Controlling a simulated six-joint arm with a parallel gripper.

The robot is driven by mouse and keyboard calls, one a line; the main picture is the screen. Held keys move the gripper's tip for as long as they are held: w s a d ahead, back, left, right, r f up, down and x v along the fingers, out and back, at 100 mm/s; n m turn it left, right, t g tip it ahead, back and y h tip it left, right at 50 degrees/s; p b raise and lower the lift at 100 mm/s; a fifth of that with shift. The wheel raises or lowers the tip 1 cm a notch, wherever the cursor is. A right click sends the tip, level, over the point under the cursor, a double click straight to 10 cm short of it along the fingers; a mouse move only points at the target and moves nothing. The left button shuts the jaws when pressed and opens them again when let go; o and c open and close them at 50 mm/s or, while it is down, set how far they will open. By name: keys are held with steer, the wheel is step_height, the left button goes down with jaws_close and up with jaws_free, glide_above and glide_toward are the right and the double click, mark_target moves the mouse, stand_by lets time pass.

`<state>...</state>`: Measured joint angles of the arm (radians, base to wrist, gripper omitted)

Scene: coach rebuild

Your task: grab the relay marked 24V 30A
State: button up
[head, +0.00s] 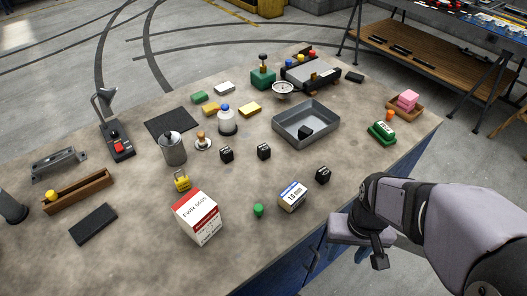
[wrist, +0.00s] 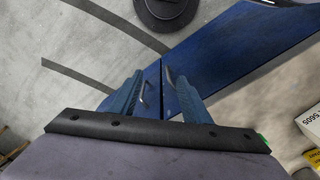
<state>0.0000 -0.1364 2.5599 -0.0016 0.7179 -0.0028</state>
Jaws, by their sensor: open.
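Several small black relay-like cubes are on the workbench in the head view. One cube (head: 227,154) stands left of centre, a second cube (head: 264,151) just right of it, and a third cube (head: 323,175) nearer the right front edge. A fourth black block (head: 305,132) lies tilted inside the grey tray (head: 335,128). Their pale markings are too small to read, so I cannot tell which is 24V 30A. My gripper (wrist: 160,88) is open and empty, pointing down beyond the bench's front edge.
A red-and-white box (head: 199,218), a blue-and-white box (head: 293,195) and a green cylinder (head: 258,210) stand near the front. A green device (head: 382,132) is right. Bare bench surrounds the three cubes.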

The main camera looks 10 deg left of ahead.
mark_target(264, 147)
steer(key=shift+o, duration=0.5)
